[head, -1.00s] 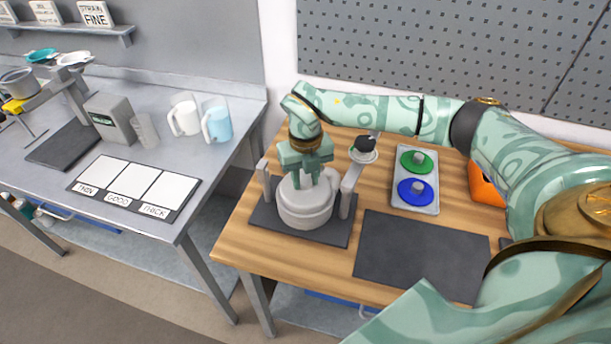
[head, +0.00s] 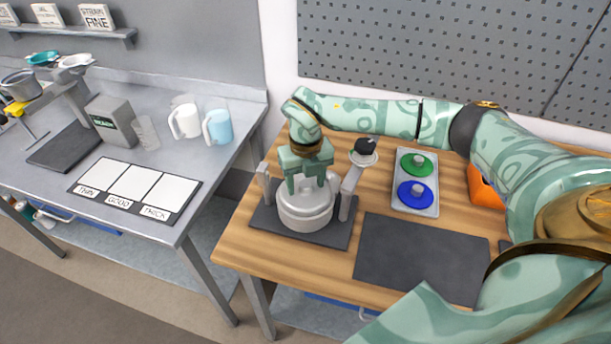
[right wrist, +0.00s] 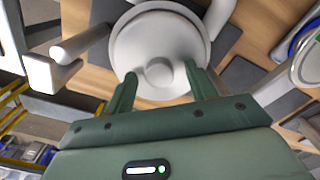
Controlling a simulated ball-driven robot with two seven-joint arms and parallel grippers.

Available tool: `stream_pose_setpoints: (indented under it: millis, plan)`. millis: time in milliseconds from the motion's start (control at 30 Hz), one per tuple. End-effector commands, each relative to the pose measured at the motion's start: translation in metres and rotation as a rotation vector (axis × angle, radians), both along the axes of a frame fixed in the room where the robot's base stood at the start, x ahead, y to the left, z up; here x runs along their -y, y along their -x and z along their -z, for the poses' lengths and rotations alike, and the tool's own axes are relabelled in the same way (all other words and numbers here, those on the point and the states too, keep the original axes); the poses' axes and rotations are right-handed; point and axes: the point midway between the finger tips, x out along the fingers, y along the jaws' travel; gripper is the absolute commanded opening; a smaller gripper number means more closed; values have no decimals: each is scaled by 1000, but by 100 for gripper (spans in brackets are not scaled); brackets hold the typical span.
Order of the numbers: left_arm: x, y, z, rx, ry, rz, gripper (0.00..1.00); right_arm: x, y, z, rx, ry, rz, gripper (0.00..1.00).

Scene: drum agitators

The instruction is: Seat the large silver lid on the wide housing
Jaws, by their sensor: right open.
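The large silver lid (head: 305,204) lies on top of the wide housing (head: 306,219), which stands on a dark mat between two upright posts. The lid looks about level; I cannot tell whether its rim is fully down. In the right wrist view the lid (right wrist: 150,38) is a round pale disc with a central knob (right wrist: 159,72). My right gripper (head: 307,186) is above the lid, pointing down. Its fingers (right wrist: 160,70) are open, one on each side of the knob, with gaps. My left gripper is not in view.
A grey tray (head: 416,206) holds a green and a blue lid. A dark mat (head: 422,255) lies empty in front. An orange object (head: 484,188) is partly hidden behind my arm.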

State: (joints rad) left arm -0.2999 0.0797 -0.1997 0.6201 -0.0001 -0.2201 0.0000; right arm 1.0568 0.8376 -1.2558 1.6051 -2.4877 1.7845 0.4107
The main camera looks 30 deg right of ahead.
Motion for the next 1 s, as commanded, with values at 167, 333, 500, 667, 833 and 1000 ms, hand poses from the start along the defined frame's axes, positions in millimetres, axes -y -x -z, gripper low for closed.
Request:
stream_pose_setpoints:
  millis: [167, 333, 500, 667, 833, 1000]
  plan:
    - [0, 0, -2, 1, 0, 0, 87, 0, -1, -18, 5, 0, 0, 56]
    - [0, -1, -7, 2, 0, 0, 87, 0, -2, -61, 8, 0, -1, 56]
    - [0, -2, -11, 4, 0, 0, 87, 0, -2, -108, 8, 0, 0, 56]
    - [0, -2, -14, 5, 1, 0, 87, 0, -1, -142, 6, -1, 0, 56]
    - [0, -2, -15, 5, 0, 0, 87, 0, -1, -160, 3, 0, 0, 56]
    - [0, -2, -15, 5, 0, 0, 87, 0, -1, -164, 2, -1, 0, 56]
